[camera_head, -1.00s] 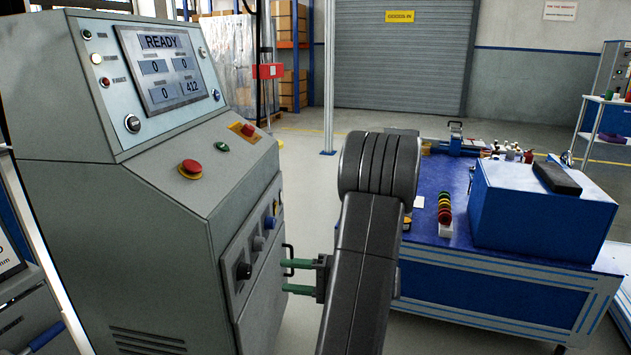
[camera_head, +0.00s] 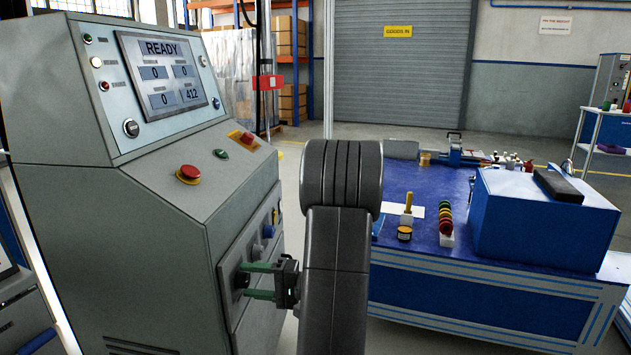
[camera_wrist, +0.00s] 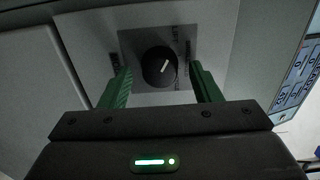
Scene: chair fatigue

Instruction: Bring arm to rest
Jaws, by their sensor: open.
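My gripper (camera_head: 248,280) has two green fingers, which point left at the side panel of the grey control cabinet (camera_head: 120,240). In the wrist view my gripper (camera_wrist: 160,85) is open, its fingers spread on either side of a black rotary knob (camera_wrist: 158,67) with a white pointer line. No contact between fingers and knob shows. In the head view the fingertips cover part of the panel around this knob. My arm stands upright in the middle of the head view.
The cabinet's sloped top carries a red stop button (camera_head: 188,174) and a screen (camera_head: 165,75) reading READY. At right, a blue bench (camera_head: 420,265) bears a blue box (camera_head: 540,220) and small items. Open floor lies behind, toward the shutter (camera_head: 400,60).

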